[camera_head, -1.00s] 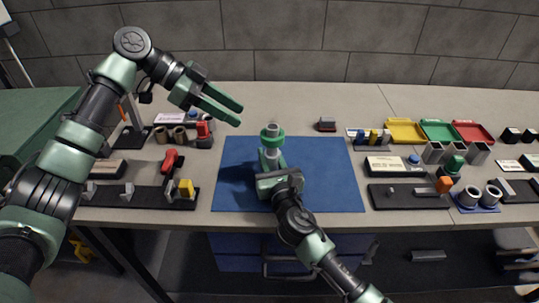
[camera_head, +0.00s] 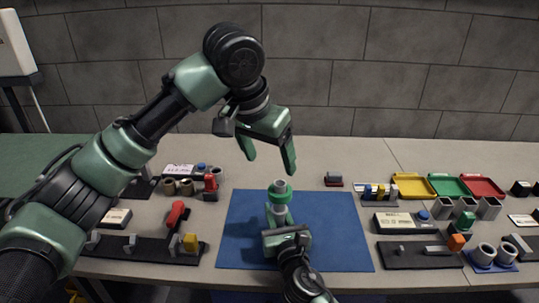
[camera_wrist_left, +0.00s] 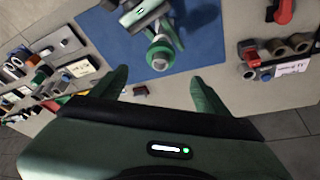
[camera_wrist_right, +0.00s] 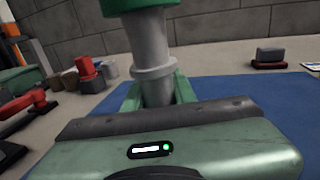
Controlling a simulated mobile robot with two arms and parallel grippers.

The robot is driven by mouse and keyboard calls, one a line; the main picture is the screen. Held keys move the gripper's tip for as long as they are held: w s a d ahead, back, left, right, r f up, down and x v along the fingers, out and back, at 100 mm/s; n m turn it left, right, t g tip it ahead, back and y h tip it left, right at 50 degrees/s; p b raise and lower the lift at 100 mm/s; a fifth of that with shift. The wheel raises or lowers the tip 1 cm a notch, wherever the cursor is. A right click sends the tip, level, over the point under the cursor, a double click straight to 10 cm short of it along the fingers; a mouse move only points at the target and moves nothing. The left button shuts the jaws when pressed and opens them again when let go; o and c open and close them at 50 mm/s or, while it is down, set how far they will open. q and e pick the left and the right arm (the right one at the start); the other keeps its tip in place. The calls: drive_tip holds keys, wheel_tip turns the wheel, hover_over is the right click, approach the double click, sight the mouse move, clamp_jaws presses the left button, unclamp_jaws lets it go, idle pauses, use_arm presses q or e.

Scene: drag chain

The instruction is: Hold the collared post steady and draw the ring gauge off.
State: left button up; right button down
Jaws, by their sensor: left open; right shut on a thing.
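The collared post (camera_wrist_right: 152,60) is a grey upright cylinder with a wider collar, on the blue mat (camera_head: 340,225). The green ring gauge (camera_head: 280,190) sits around its top; it also shows in the left wrist view (camera_wrist_left: 160,52). My right gripper (camera_wrist_right: 155,95) is shut on the post below the collar. My left gripper (camera_head: 270,160) is open and empty, above and behind the post, fingers pointing down. In the left wrist view the ring lies beyond the gap between the fingers, apart from them. The post's foot is hidden by my right gripper.
Left of the mat are a red-handled tool (camera_head: 176,213), brown cups and a black rack. Right of it are yellow (camera_head: 398,185), green and red trays, grey tubes and another black rack (camera_head: 415,255). A small dark block (camera_head: 333,179) stands behind the mat.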

sight(279, 185)
use_arm(q)
drive_tip(key=shift+n, duration=0.3)
drive_tip(key=x, duration=1.1)
drive_tip(key=shift+w+f, duration=0.25)
drive_tip(key=shift+f, duration=0.05)
drive_tip(key=c, duration=1.5)
drive_tip(key=shift+r, duration=6.05)
drive_tip(key=shift+c, duration=0.3)
